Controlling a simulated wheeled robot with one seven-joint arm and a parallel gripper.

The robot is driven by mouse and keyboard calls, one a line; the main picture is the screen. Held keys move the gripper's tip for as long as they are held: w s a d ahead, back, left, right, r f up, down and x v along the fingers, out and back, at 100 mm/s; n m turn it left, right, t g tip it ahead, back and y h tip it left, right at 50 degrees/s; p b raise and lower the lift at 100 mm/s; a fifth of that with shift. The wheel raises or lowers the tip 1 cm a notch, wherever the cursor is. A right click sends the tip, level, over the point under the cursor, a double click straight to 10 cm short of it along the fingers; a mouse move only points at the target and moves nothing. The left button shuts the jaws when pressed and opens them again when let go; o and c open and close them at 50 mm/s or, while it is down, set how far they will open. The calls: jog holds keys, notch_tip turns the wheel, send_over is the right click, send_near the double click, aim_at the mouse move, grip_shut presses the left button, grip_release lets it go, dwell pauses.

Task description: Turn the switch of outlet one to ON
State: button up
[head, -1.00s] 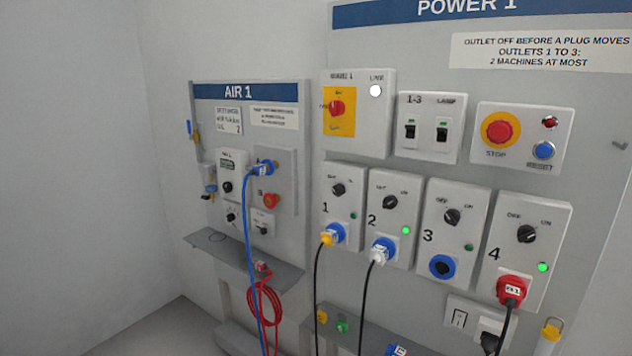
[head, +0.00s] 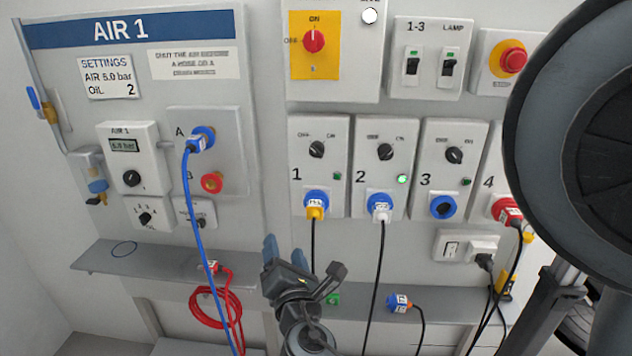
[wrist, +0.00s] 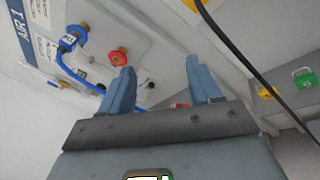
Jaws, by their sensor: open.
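Outlet one (head: 331,198) is the leftmost outlet box in the head view, numbered 1, with a yellow plug (head: 315,212) in its blue socket. Its black rotary switch (head: 317,149) sits below the OFF and ON marks. Its pointer is too small to read surely. The small lamp (head: 337,175) beside it is dark green, unlit. My gripper (head: 284,253) is open and empty, below and left of outlet one, apart from the panel. In the wrist view its two blue fingers (wrist: 160,75) are spread with nothing between them. The switch does not show in the wrist view.
Outlet two's lamp (head: 402,180) glows green. A black cable (head: 314,245) hangs from outlet one, close to my gripper. A blue hose (head: 198,230) hangs on the left from the AIR 1 panel (head: 255,60). A grey shelf (head: 150,262) juts out below.

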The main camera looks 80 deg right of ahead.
aim_at(316, 155)
jog(key=s+d+r+g+h, duration=0.1)
jog(key=d+r+g+h, duration=0.1)
jog(key=d+r, duration=0.2)
jog(key=s+d+r+g+h+p, duration=0.1)
jog(key=d+r+g+h, duration=0.1)
jog(key=d, duration=0.5)
jog(key=d+r+n+g+h, duration=0.1)
jog(key=d+r+g+h, duration=0.1)
jog(key=d+r, duration=0.4)
jog(key=shift+s+r+g+p, duration=0.35)
jog(key=shift+s+g+p, duration=0.05)
jog(key=shift+g, duration=0.3)
jog(key=c, duration=1)
